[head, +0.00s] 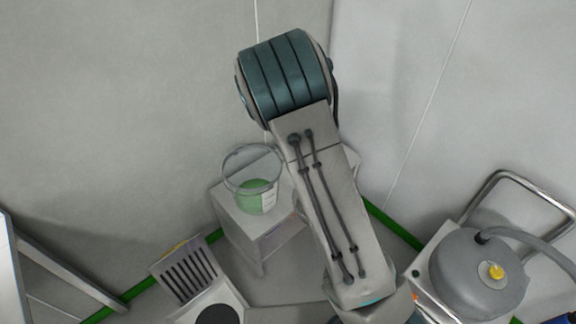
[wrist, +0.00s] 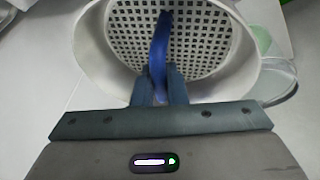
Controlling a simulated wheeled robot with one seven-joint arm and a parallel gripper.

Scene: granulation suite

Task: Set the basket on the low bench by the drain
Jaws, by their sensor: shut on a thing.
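The basket (wrist: 118,42) is a white round tub with a perforated bottom and a blue handle (wrist: 158,50), seen from above in the wrist view. My gripper (wrist: 160,84) is shut on the blue handle, its two dark fingers on either side of it. In the head view my arm hides the gripper and basket. A small grey bench (head: 243,228) stands in the wall corner, partly behind my arm. I cannot make out a drain for certain.
A glass beaker (head: 257,196) with green content stands on the grey bench; its clear rim shows beside the basket in the wrist view (wrist: 280,80). A slotted grey unit (head: 186,270) lies left of the bench. A round grey machine (head: 470,268) with a yellow knob stands right.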

